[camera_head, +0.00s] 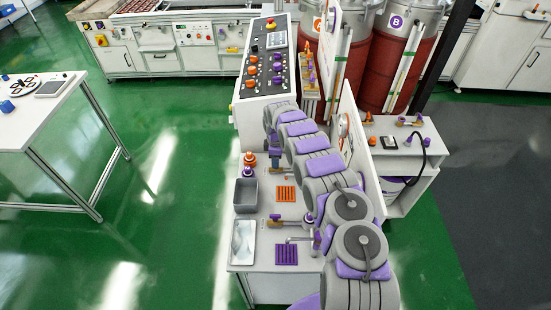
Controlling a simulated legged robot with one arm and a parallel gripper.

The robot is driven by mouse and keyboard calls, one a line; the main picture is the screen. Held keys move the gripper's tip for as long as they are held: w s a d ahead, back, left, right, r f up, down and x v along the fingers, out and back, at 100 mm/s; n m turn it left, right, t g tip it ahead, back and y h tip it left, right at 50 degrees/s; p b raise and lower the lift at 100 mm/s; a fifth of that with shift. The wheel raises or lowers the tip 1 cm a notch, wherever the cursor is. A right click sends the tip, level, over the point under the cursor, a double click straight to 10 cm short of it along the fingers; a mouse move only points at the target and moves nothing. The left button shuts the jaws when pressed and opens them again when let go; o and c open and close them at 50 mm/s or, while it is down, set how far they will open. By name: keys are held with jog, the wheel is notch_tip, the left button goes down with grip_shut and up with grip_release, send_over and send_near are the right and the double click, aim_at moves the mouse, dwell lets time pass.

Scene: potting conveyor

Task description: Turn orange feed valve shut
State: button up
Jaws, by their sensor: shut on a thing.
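My arm reaches from the lower right up along the white bench, and its wrist bends down at the bench's far end. My gripper (275,152) is small and partly hidden below the wrist. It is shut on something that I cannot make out. I cannot tell how far either valve is turned.
A grey bin (246,194), a pale tray (242,242), an orange slotted plate (286,194) and a purple one (287,255) lie on the bench. A control panel (265,66) stands behind. A side bench (421,152) holds more orange and purple fittings. Green floor on the left is clear.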

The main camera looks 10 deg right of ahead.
jog(key=shift+n, duration=0.3)
jog(key=shift+w, duration=0.1)
jog(key=o, duration=1.1)
jog(key=shift+c, duration=0.2)
notch_tip(320, 180, up, 17)
jog(key=p, duration=0.1)
jog(key=shift+r, duration=0.15)
